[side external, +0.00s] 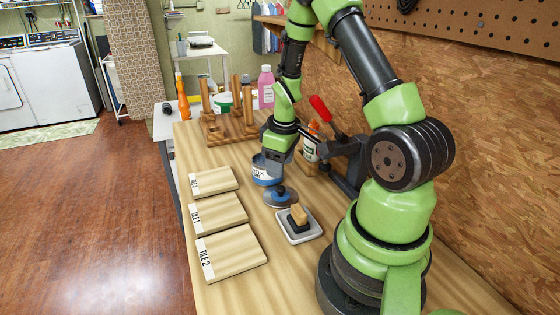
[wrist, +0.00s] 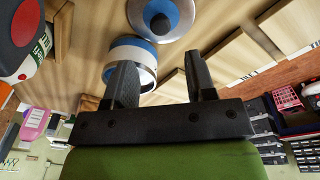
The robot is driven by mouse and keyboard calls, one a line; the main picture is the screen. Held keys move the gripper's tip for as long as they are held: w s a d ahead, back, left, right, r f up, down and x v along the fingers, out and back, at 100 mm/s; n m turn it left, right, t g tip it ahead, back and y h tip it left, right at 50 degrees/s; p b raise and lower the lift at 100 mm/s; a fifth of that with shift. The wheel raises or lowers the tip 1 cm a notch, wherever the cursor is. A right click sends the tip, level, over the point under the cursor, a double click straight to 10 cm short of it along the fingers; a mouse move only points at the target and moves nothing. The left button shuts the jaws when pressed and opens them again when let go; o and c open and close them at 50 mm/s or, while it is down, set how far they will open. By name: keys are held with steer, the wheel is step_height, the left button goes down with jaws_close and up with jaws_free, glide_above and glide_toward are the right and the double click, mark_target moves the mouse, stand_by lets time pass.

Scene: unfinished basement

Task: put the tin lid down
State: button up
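The tin lid (side external: 280,197) is a round disc with a blue ring and a dark knob. It lies on the bench, knob up, just in front of the blue and white tin (side external: 266,172). In the wrist view the lid (wrist: 180,22) is at the top, beyond the tin (wrist: 131,52); whether they touch is unclear. My gripper (side external: 277,157) is low, at the tin's upper part. In the wrist view my gripper (wrist: 160,65) has its two fingers spread with nothing clamped between them. The left finger hides part of the tin.
Three labelled tiles (side external: 218,213) lie along the left bench edge. A grey tray (side external: 298,236) with a block sits in front of the lid. A wooden peg rack (side external: 215,130) stands behind.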

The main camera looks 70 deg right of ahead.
steer(key=shift+r, duration=0.1)
step_height(320, 180, up, 13)
steer(key=s, duration=0.1)
steer(key=s+a+r+m+t+y, duration=0.1)
steer(key=s+a+r+m+t, duration=0.1)
steer(key=a, duration=0.8)
steer(key=s+a+r+m+t+y, duration=0.1)
steer(key=s+a+r+m+t, duration=0.1)
steer(key=s+a+r+t, duration=0.2)
steer(key=s+a+r, duration=0.2)
steer(key=a+r, duration=0.2)
steer(key=a, duration=0.2)
steer(key=shift+s+y, duration=0.2)
steer(key=shift+y, duration=0.1)
